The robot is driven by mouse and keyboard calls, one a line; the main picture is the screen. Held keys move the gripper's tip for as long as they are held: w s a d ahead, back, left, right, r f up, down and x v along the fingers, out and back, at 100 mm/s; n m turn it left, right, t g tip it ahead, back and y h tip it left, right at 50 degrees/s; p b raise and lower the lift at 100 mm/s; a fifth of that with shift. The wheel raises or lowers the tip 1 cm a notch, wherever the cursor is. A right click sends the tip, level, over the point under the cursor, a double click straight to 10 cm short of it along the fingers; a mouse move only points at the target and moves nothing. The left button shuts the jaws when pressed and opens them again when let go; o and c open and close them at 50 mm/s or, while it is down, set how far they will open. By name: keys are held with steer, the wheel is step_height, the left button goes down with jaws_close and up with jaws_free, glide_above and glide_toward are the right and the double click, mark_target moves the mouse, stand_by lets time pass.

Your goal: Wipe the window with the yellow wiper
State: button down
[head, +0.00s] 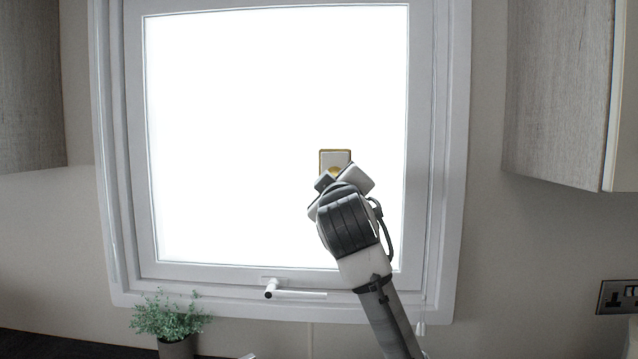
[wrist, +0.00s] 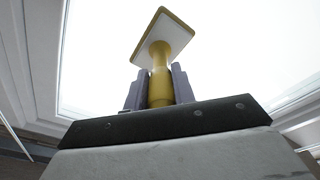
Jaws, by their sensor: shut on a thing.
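The yellow wiper (wrist: 160,62) has a yellow handle and a flat rectangular head with a pale face. In the wrist view my gripper (wrist: 160,88) is shut on its handle, one grey finger on each side. In the head view the wiper (head: 335,158) shows just past my gripper (head: 340,176), in front of the lower right part of the window. The window (head: 250,130) is a bright white pane in a pale frame. I cannot tell whether the wiper head touches the pane. My arm hides part of the lower right frame.
A window handle (head: 290,293) sticks out at the bottom of the frame. A potted green plant (head: 172,318) stands below on the left. Wall cabinets hang at the left (head: 30,90) and right (head: 560,90). A socket (head: 617,297) is on the right wall.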

steer(key=d, duration=1.1)
steer(key=shift+s+a+f, duration=0.1)
steer(key=shift+s+a, duration=0.05)
steer(key=shift+s, duration=1.15)
steer(key=shift+s+a+f, duration=0.1)
steer(key=shift+s+a, duration=0.05)
steer(key=shift+s, duration=1.1)
